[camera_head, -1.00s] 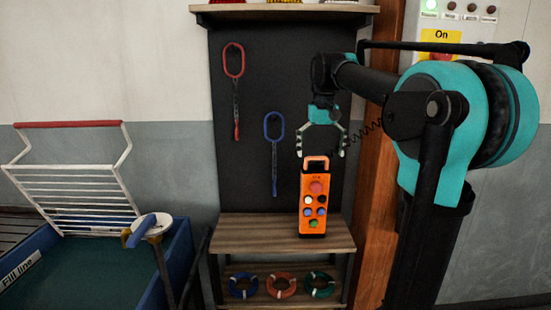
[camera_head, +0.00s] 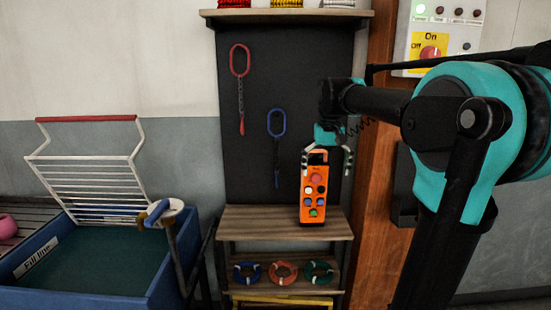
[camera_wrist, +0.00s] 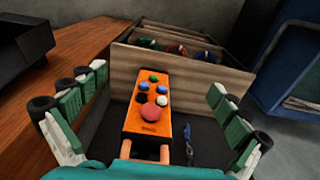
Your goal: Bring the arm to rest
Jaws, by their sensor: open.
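My gripper (camera_head: 326,165) is open, at the top of an orange control pendant (camera_head: 314,195) in the head view. The pendant stands upright on a wooden shelf (camera_head: 250,222), with coloured round buttons on its face. In the wrist view the pendant (camera_wrist: 155,105) lies between my spread fingers, its handle end towards the camera. Both fingers are apart from it, with gaps on either side. In the head view my gripper partly hides the pendant's handle.
A dark backboard carries a red hook link (camera_head: 240,62) and a blue one (camera_head: 276,125). Coloured rings (camera_head: 283,272) lie on a lower shelf. A blue tank (camera_head: 170,270) with a white rack (camera_head: 95,185) stands at left. A switch panel (camera_head: 440,35) is on the right wall.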

